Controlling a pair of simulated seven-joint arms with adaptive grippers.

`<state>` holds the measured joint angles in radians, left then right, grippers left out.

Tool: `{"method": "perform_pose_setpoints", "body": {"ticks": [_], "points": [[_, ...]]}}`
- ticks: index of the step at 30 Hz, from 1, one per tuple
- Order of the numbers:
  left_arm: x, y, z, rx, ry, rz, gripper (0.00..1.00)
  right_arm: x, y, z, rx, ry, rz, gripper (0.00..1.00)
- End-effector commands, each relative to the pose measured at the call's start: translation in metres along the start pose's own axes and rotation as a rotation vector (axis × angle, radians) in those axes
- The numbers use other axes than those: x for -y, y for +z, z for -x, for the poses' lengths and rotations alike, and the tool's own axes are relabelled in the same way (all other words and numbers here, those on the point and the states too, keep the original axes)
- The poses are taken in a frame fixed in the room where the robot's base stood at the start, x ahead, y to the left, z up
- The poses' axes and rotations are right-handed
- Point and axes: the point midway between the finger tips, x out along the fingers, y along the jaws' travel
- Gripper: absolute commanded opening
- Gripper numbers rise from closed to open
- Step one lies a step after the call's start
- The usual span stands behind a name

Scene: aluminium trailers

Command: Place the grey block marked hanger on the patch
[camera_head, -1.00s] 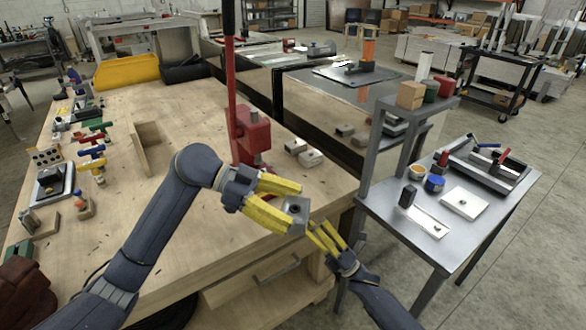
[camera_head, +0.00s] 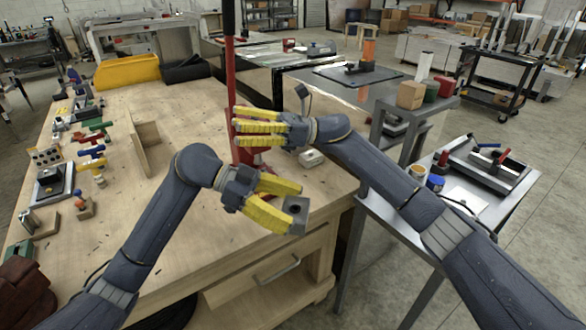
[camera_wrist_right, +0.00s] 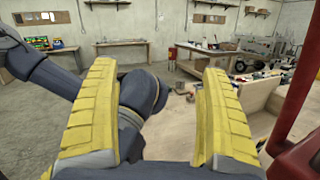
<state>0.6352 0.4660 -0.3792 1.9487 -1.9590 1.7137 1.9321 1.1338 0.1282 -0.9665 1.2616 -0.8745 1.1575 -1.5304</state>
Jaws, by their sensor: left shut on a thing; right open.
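My left gripper (camera_head: 283,203) is shut on a grey block (camera_head: 296,214) with a dark round hole. It holds the block above the front right edge of the wooden bench; no marking is readable. My right gripper (camera_head: 238,128) is open and empty, over the bench beside the red press column. Its two yellow fingers also show, well apart with nothing between them, in the right wrist view (camera_wrist_right: 158,115). I cannot tell which surface is the patch.
The red press (camera_head: 251,153) stands on the wooden bench (camera_head: 120,215), close to both grippers. A pale block (camera_head: 311,158) lies right of it. The metal side table (camera_head: 508,203) holds a blue pot (camera_head: 435,183) and a grey tray of tools. The bench's middle is mostly clear.

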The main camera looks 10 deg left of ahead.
Motion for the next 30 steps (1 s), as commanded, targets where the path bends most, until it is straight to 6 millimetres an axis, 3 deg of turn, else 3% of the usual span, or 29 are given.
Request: {"method": "perform_pose_setpoints", "body": {"ticks": [6,13,20,30], "points": [[0.0,-0.001,0.0,-0.001,0.0,-0.001,0.28,-0.044,-0.006,-0.041,-0.289,0.154,0.236,0.8],[0.0,-0.001,0.0,-0.001,0.0,-0.001,0.28,-0.079,-0.028,-0.051,-0.589,0.316,0.46,0.8],[0.0,-0.001,0.0,-0.001,0.0,-0.001,0.28,-0.099,-0.048,-0.03,-0.889,0.479,0.646,0.8],[0.0,-0.001,0.0,-0.001,0.0,-0.001,0.28,-0.111,-0.055,0.036,-1.313,0.717,0.834,0.8]]}}
